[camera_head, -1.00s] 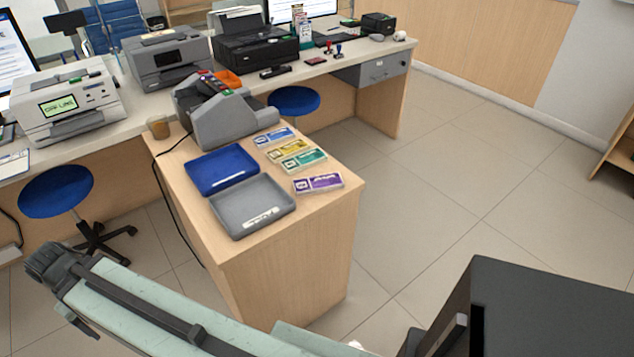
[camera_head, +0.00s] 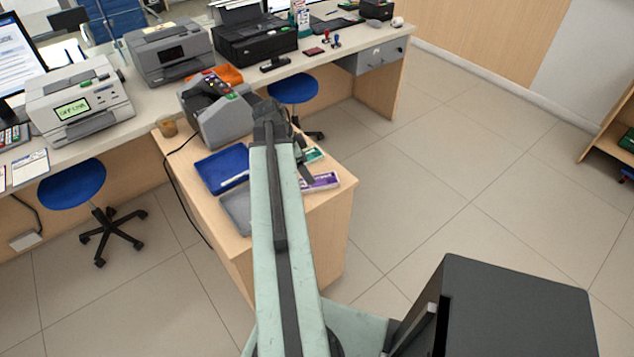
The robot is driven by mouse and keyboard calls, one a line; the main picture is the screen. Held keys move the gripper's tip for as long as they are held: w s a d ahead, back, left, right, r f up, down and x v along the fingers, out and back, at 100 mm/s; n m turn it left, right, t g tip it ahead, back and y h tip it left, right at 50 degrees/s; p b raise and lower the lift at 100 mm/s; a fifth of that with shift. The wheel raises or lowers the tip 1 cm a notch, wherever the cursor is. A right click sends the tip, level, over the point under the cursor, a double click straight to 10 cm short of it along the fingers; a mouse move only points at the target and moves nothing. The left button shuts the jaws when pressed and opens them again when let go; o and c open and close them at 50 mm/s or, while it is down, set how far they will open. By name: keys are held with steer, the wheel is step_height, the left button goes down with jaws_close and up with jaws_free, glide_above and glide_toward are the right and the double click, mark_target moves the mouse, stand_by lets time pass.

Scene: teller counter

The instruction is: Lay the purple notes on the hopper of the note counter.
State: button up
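The purple notes (camera_head: 321,181) lie flat on the wooden stand (camera_head: 325,215), at its right side; my arm covers their left end. The grey note counter (camera_head: 222,122) stands at the back of the stand, with its hopper at the top partly in view. My arm reaches over the stand from the front. The end with my gripper is over the stand, beyond the purple notes and close to the right of the counter in the picture. The fingers are too dark and hidden to tell open from shut.
A blue tray (camera_head: 221,168) and a grey tray (camera_head: 236,208) lie left of my arm, the grey one partly hidden. Green notes (camera_head: 313,154) lie behind the purple ones. The floor at right is clear.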

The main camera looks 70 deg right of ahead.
steer(key=b+x, duration=0.7)
steer(key=x, duration=0.1)
steer(key=shift+w+d, duration=0.15)
steer(key=shift+w, duration=0.05)
steer(key=shift+r, duration=0.2)
steer(key=c, duration=1.7)
step_height(320, 180, up, 10)
steer(key=p, duration=1)
